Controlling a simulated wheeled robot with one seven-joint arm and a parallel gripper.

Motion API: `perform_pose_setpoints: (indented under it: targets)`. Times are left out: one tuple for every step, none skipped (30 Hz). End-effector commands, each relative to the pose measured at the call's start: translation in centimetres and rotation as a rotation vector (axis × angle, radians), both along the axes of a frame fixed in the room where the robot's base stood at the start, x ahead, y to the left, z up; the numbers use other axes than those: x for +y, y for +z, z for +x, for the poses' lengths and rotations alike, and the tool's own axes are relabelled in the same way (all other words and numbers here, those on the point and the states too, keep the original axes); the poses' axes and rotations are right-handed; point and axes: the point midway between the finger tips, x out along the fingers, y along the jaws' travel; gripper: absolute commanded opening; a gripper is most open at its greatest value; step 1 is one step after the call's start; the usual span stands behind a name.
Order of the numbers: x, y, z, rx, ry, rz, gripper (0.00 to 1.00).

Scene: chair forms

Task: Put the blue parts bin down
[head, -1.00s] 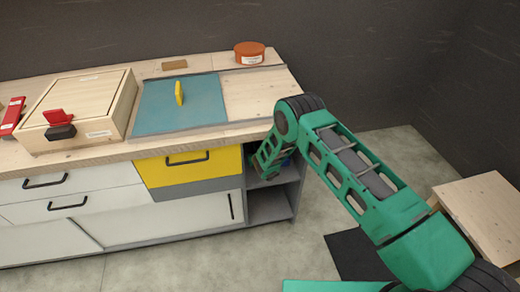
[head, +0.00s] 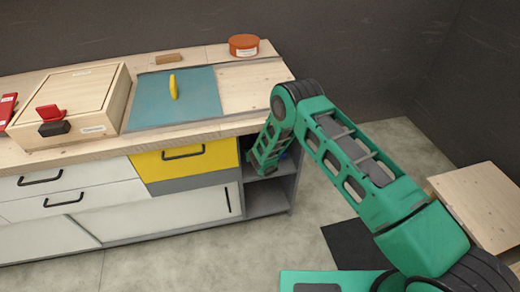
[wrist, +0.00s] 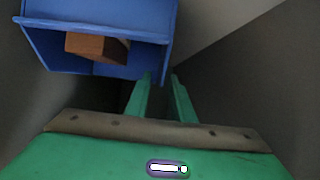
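The blue parts bin (wrist: 150,15) fills the upper left of the wrist view, with a brown block (wrist: 97,46) inside it. My gripper (wrist: 161,75) shows with its two green fingers apart and a dark gap between them. The left fingertip overlaps the bin's lower right corner in the picture; I cannot tell whether it touches. In the head view my gripper's end is inside the open shelf unit at the right end of the counter. Only a little blue of the bin (head: 286,155) shows there, mostly hidden behind my arm.
The open shelf unit (head: 267,199) has a lower compartment that looks empty. Above it is the wooden counter (head: 250,90) with an orange round tub (head: 243,45), a teal mat (head: 195,105) and a wooden box (head: 80,95). A yellow drawer (head: 190,160) is beside the shelves.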

Motion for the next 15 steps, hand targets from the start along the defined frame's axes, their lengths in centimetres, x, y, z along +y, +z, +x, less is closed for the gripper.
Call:
perform_pose_setpoints:
  targets:
    - [-0.2,0.4,-0.9,0.002,0.001,0.001,0.22]
    - [-0.4,0.6,-1.4,0.003,0.000,0.000,0.22]
    - [-0.6,0.9,-2.2,0.002,0.000,-0.001,0.22]
    - [-0.7,1.2,-2.7,0.002,0.001,0.001,0.22]
    - [-0.9,1.4,-3.3,0.003,0.002,0.000,0.22]
    - [-1.2,1.7,-3.9,0.002,0.000,-0.001,0.22]
    - [-1.3,1.9,-4.4,0.003,-0.001,0.001,0.22]
    - [-1.5,2.1,-4.9,0.003,-0.001,-0.001,0.22]
    - [-1.7,2.4,-5.5,0.002,0.000,-0.001,0.22]
    - [-1.7,2.5,-5.9,0.003,0.001,0.000,0.22]
    - [-1.9,2.7,-6.3,0.002,0.000,0.000,0.22]
    - [-2.0,2.9,-6.7,0.001,0.000,0.001,0.22]
    - [-2.1,3.0,-7.0,0.001,-0.002,0.001,0.22]
    - [-2.2,3.1,-7.3,0.002,-0.002,0.001,0.22]
    - [-2.3,3.3,-7.6,0.001,-0.001,-0.001,0.22]
